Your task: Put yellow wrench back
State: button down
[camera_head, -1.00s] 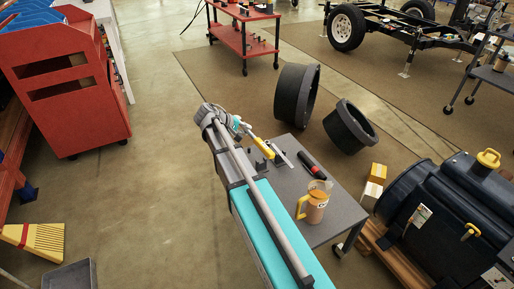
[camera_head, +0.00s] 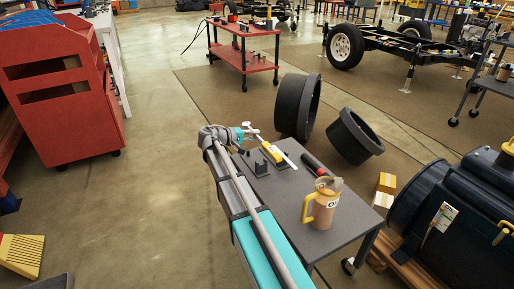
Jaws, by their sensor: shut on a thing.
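My gripper (camera_head: 250,131) is at the far end of my arm, above the far left edge of the small grey table (camera_head: 285,210). It is shut on the yellow wrench (camera_head: 271,154), whose yellow part shows just right of and below the jaws. The wrench is over or very near the table's far end; whether it touches the tabletop cannot be told. The fingertips are too small to make out clearly. A long pale metal piece (camera_head: 288,160) lies close beside the yellow part.
On the table are small dark stands (camera_head: 259,168), a black and red tool (camera_head: 314,165) and an orange-tan mug (camera_head: 321,206). Large black rings (camera_head: 297,107) stand behind it. A dark machine (camera_head: 455,220) is at right. Open floor lies left of my arm.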

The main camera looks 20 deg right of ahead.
jog(key=shift+w+d+f+h+b, duration=0.2)
jog(key=shift+f+b, duration=0.3)
jog(key=shift+b, duration=0.05)
jog(key=shift+w+d+f+h+b, duration=0.15)
jog(key=shift+f+h+b, duration=0.05)
jog(key=shift+f+b, duration=0.3)
jog(key=shift+r, duration=0.1)
jog(key=shift+r+y+p, duration=0.25)
jog(key=shift+y+p, duration=0.25)
jog(key=shift+p, duration=0.5)
jog(key=shift+y+p, duration=0.8)
jog(key=shift+p, duration=0.45)
jog(key=shift+f+b, duration=3.15)
jog(key=shift+f, duration=0.05)
jog(key=shift+f, duration=0.25)
jog(key=shift+f+b, duration=0.35)
jog(key=shift+b, duration=0.2)
jog(key=shift+f+b, duration=0.9)
jog(key=c, duration=0.5)
grip_release()
